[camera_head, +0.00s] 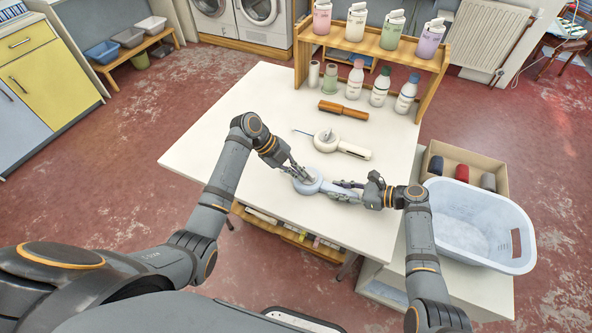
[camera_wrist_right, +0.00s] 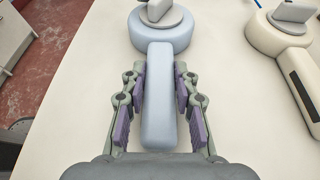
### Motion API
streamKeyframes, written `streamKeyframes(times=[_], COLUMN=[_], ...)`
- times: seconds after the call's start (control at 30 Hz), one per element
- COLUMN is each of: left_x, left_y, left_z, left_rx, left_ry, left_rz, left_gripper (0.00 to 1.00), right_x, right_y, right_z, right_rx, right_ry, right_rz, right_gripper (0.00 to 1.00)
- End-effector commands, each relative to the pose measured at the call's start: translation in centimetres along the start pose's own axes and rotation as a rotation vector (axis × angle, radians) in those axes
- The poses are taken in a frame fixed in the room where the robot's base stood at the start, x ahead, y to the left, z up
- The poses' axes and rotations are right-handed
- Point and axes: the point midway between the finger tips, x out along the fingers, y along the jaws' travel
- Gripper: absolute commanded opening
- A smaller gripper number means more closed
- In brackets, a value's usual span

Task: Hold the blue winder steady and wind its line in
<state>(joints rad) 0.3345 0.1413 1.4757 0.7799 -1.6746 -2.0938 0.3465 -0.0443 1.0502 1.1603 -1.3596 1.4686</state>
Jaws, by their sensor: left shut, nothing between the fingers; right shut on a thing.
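The blue winder (camera_head: 312,187) lies flat on the white table, its round drum to the left and its handle to the right. In the right wrist view its drum (camera_wrist_right: 140,38) carries a grey crank piece (camera_wrist_right: 160,10), and its pale blue handle (camera_wrist_right: 158,105) runs towards me. My right gripper (camera_head: 346,189) is shut on the handle, one finger on each side. My left gripper (camera_head: 297,174) is shut and empty, its fingertips at the drum's top; contact with the crank cannot be told. I cannot make out the blue winder's line.
A wooden shelf (camera_head: 370,47) with several bottles stands at the back. A pale blue basin (camera_head: 480,225) is at the right. The table's left part is clear.

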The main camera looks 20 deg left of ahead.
Motion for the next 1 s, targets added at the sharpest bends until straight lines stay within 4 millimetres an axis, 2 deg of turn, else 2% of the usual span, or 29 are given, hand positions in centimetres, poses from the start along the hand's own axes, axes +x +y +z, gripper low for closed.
streamKeyframes(times=[0.13,0.27,0.5,0.7,0.83,1.0], left_x=[-0.4,-1.5,-7.8,-10.9,-11.6,-11.5], left_y=[1.0,3.7,4.1,4.2,4.2,4.4], left_z=[0.0,-0.4,-0.8,-1.1,-1.2,-1.1], left_rx=[-0.001,-0.001,0.002,0.001,0.001,-0.031], left_ry=[-0.003,-0.004,-0.007,-0.002,0.0,-0.013], left_rz=[0.002,0.005,0.003,0.001,0.0,-0.003], left_gripper=[0.0,0.0,0.0,0.0,0.0,0.0], right_x=[0.0,0.0,0.0,0.0,0.0,0.0], right_y=[0.0,0.0,0.0,0.0,0.0,0.0], right_z=[0.0,0.0,0.0,0.0,0.0,0.0], right_rx=[0.0,0.0,0.0,0.0,0.0,0.0], right_ry=[0.0,0.0,0.0,0.0,0.0,0.0], right_rz=[0.0,0.0,0.0,-0.001,-0.001,-0.001], right_gripper=[0.0,0.0,0.0,0.0,0.0,0.0])
